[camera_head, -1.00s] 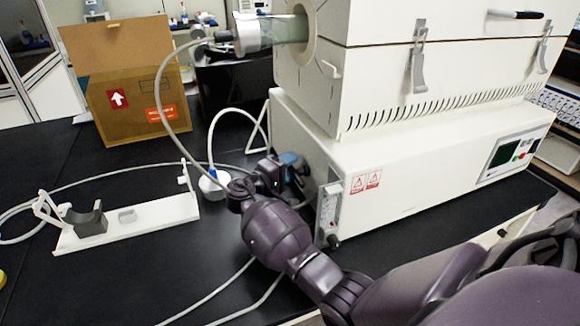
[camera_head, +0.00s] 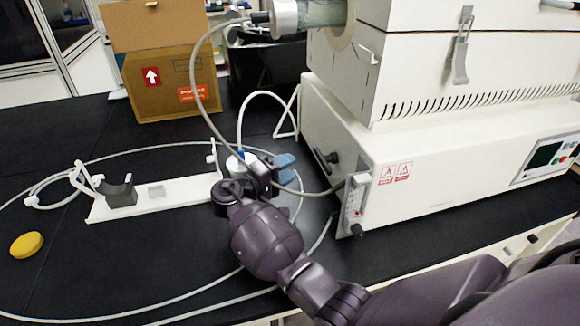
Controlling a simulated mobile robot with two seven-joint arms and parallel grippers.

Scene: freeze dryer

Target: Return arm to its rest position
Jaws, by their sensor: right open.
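My right arm comes in from the lower right in dark purple. The gap between the fingers is hard to make out, and I see nothing held. The wrist partly covers a white cup-like piece (camera_head: 238,164) behind it. My left arm is not in view.
A white stand (camera_head: 170,201) with a grey cradle lies left of the gripper. Grey hoses (camera_head: 205,85) loop around the wrist and over the bench. A cardboard box (camera_head: 160,98) stands behind. A yellow disc (camera_head: 26,245) lies at far left.

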